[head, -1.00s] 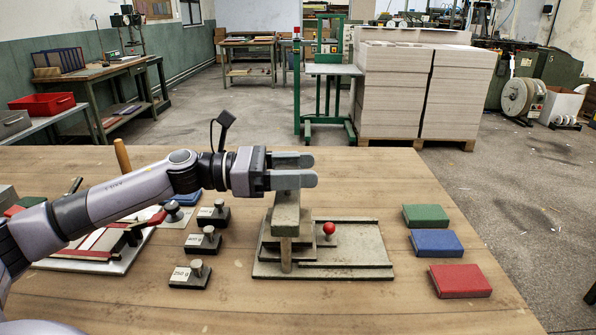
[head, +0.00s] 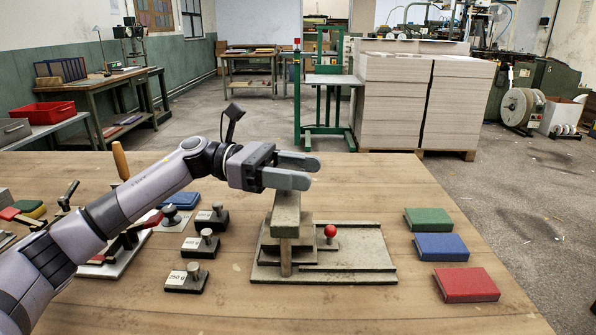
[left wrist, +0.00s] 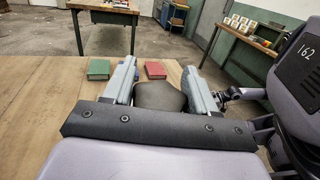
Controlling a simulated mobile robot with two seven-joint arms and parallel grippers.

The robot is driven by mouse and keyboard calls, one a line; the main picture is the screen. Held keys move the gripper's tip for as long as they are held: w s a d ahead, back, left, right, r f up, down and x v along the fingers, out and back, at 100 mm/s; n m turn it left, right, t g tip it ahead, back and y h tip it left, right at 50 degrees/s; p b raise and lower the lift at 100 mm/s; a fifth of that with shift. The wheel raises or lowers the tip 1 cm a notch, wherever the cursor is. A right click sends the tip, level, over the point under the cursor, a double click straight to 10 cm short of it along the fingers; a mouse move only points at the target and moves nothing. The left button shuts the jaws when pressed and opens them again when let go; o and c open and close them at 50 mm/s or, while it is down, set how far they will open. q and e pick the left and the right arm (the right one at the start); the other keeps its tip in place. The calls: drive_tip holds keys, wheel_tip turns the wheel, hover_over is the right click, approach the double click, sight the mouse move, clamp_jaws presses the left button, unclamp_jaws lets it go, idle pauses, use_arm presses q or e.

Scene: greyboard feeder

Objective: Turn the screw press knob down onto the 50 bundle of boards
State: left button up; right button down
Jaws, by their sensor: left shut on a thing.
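The press stands on a grey base plate (head: 350,278) in the middle of the bench, with a post and a grey-green top block (head: 286,202). My left gripper (head: 300,170) is just above that block, fingers pointing right. In the left wrist view, its fingers (left wrist: 161,88) are shut on a dark rounded thing (left wrist: 160,97), which appears to be the screw press knob; the fingers largely hide it in the head view. Flat grey pieces (head: 325,256) lie on the base beside the post. I cannot read which bundle is the 50. My right gripper is not in view.
A red ball handle (head: 330,231) stands on the base. Green (head: 428,219), blue (head: 440,246) and red (head: 466,284) blocks lie to the right. Several labelled weights, one marked 250 g (head: 187,278), stand to the left, near a red-handled tool.

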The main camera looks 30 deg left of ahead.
use_arm(q)
drive_tip(key=o, duration=1)
drive_tip(key=shift+b+v, duration=0.6)
drive_tip(key=shift+v, duration=3.05)
drive_tip(key=shift+r, duration=0.1)
